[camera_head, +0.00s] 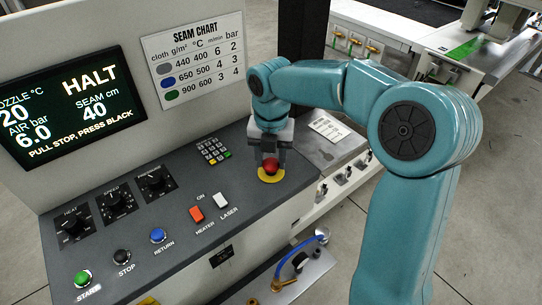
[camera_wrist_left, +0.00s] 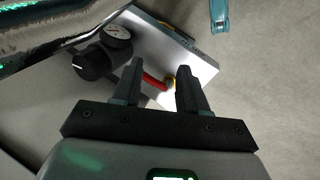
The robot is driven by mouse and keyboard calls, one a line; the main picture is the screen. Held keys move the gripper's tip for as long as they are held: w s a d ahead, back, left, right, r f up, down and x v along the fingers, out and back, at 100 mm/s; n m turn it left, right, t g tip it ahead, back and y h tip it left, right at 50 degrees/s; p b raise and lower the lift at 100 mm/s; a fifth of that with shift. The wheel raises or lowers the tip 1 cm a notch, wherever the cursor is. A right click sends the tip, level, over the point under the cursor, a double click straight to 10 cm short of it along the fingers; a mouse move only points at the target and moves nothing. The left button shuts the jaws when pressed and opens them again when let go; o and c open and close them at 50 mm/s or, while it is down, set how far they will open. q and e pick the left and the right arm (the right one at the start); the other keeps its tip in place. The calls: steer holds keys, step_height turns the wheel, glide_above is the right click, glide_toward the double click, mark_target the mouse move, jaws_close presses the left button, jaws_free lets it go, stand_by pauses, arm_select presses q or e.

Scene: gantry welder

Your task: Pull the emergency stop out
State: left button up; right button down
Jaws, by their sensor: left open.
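The red emergency stop (camera_head: 271,166) sits on a yellow disc at the right end of the grey control panel. My right gripper (camera_head: 270,158) points down over it, with its fingers apart and their tips on either side of the red knob. I cannot tell whether the fingers touch the knob. My left gripper is out of the head view. In the left wrist view my left gripper (camera_wrist_left: 158,66) is open with nothing held between its fingers. The screen (camera_head: 70,105) reads HALT and "PULL STOP, PRESS BLACK".
The panel also carries a black STOP button (camera_head: 122,256), a green start button (camera_head: 83,279), a blue RETURN button (camera_head: 157,235), rocker switches (camera_head: 197,214), dials and a keypad (camera_head: 213,151).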

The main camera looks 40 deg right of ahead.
mark_target(272, 163)
arm_select(q)
steer(key=shift+r+p, duration=0.8)
arm_select(e)
steer(key=shift+r, duration=0.7)
arm_select(q)
steer(key=shift+f, duration=0.15)
arm_select(e)
steer(key=shift+w+d+f, duration=0.1)
steer(key=shift+f, duration=0.05)
steer(key=c, duration=0.5)
jaws_free()
steer(key=shift+c, duration=0.2)
arm_select(q)
step_height(272, 163, up, 2)
steer(key=shift+r+p, duration=0.15)
steer(key=shift+p, duration=0.85)
arm_select(e)
step_height(272, 163, up, 16)
steer(key=shift+r, duration=0.2)
